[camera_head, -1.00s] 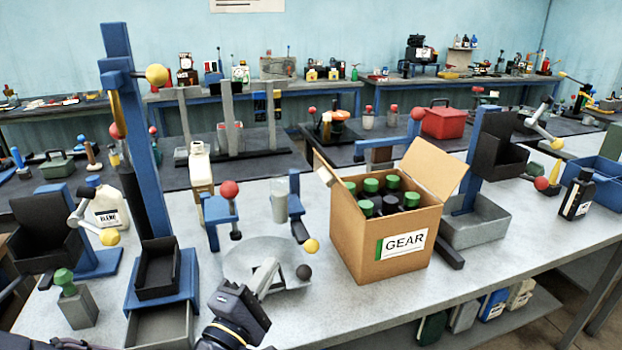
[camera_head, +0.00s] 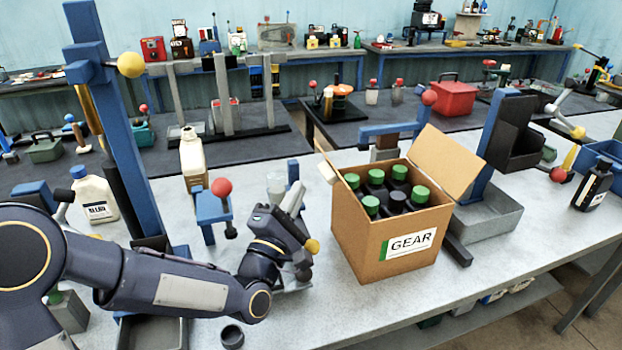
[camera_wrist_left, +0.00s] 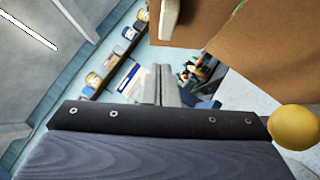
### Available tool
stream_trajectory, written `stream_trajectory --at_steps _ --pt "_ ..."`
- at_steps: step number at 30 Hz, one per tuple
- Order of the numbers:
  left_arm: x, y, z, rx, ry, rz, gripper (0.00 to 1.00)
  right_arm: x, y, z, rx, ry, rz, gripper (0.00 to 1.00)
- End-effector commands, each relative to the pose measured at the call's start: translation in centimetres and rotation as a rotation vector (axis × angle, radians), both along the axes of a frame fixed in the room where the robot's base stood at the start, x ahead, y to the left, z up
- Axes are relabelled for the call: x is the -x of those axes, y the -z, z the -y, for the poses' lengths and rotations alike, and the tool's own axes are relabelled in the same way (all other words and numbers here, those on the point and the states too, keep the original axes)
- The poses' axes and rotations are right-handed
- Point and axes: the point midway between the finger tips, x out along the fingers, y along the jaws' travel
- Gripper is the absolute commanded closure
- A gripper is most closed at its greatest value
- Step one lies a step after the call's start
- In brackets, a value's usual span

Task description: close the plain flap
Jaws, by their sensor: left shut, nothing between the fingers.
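The open cardboard box (camera_head: 352,232) with a GEAR label stands on the bench, holding several dark bottles with green caps. A broad bare flap (camera_head: 447,162) stands up and leans outward at its right side. Another flap (camera_head: 326,168) shows nearly edge-on at the left side. I cannot tell which is the plain one. My left gripper (camera_head: 291,200) is shut and empty, left of the box and apart from it. My right gripper is not in view.
A blue stand with a red ball (camera_head: 221,188) is just left of my gripper. A yellow ball (camera_head: 312,246) is close by its wrist. The bench in front of the box is clear.

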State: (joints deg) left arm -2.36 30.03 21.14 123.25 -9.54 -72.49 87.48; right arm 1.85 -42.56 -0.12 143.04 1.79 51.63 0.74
Motion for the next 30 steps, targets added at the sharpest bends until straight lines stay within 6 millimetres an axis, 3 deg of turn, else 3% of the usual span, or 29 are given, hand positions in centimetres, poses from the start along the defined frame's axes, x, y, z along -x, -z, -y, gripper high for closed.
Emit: stream_trajectory --at_steps 1,7,30 --pt "0.0 -0.9 1.1 0.001 0.009 0.001 1.00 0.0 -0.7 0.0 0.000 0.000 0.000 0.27" --pt "-0.6 -1.6 2.7 0.001 0.005 -0.001 1.00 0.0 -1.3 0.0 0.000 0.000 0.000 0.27" --pt "-0.7 -2.8 3.3 -0.073 0.003 -0.022 1.00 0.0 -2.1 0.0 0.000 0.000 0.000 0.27"
